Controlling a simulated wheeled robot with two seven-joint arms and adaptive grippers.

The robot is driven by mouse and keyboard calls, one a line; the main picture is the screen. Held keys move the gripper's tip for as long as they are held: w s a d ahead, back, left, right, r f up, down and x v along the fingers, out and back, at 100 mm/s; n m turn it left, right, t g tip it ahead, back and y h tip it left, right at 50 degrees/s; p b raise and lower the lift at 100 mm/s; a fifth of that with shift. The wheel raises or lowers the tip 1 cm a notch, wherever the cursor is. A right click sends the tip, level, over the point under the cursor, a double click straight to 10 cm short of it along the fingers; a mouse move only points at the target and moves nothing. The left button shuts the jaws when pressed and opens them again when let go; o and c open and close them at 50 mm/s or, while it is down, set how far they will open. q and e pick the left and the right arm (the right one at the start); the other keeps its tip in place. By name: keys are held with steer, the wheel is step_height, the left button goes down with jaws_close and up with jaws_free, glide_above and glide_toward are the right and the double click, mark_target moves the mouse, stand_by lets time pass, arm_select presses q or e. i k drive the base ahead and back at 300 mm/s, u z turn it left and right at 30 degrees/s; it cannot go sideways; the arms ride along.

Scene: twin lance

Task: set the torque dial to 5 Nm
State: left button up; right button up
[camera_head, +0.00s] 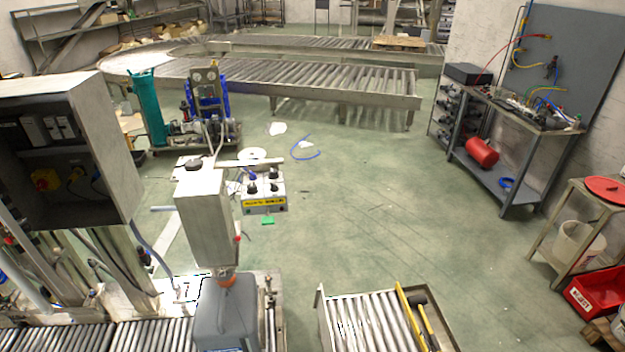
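A small grey control box (263,190) with several black knobs and a yellow label strip is near the middle of the view, to the right of a pale upright machine head (205,215). I cannot tell which knob is the torque dial, and the scale marks and setting are too small to read. Neither of my grippers is in view.
A grey canister (225,318) with an orange cap stands under the machine head. A roller conveyor section (365,322) holding yellow-handled tools is at the front. An open electrical cabinet (120,150) is at the left. The green floor (370,200) is mostly clear to the right.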

mark_target(252, 189)
steer(key=z, duration=0.1)
steer(key=i, duration=0.4)
steer(key=u, duration=1.6)
